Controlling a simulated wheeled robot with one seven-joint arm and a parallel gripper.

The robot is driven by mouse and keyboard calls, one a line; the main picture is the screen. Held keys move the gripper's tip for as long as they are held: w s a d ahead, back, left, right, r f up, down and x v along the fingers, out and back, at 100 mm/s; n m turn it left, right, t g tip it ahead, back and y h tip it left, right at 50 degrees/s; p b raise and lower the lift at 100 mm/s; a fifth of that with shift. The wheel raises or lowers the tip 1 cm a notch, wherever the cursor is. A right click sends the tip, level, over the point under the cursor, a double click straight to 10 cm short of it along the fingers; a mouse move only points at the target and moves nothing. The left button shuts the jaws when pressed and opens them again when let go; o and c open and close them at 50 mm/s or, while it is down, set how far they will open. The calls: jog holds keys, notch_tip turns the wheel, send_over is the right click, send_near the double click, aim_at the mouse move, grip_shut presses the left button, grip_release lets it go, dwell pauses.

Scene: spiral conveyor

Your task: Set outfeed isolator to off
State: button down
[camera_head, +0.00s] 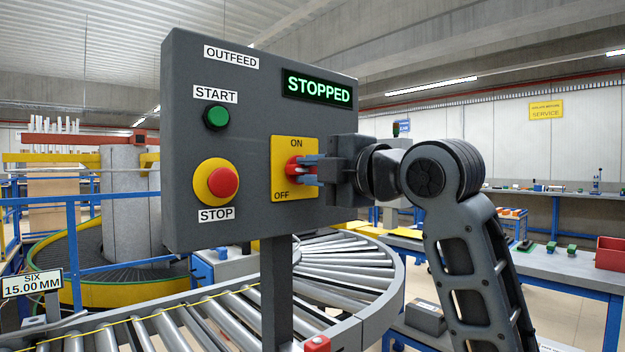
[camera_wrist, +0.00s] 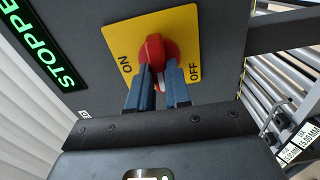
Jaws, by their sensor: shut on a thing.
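The outfeed control panel (camera_head: 250,85) is a dark grey box on a post. Its isolator is a red rotary knob (camera_wrist: 155,52) on a yellow plate (camera_wrist: 119,35) marked ON and OFF. My gripper (camera_head: 308,171) reaches in from the right, and its blue fingers are shut on the red knob. In the wrist view my gripper (camera_wrist: 163,75) has one finger on either side of the knob's handle. The fingers hide part of the knob in the head view, so its exact setting is hard to tell. The display (camera_head: 318,88) reads STOPPED in green.
A green START button (camera_head: 216,117) and a red STOP button (camera_head: 222,184) on a yellow ring sit left of the isolator. A roller conveyor (camera_head: 345,262) curves behind and below the panel. A bench (camera_head: 560,262) with a red bin (camera_head: 612,253) stands at right.

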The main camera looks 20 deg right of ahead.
jog(key=shift+a+n, duration=0.1)
jog(key=shift+n, duration=0.2)
dwell(0.4)
jog(key=c, duration=1.1)
grip_release()
jog(key=shift+o, duration=0.2)
jog(key=b+v, duration=0.1)
jog(key=v, duration=0.6)
jog(key=shift+s, duration=0.35)
jog(key=shift+d, duration=0.2)
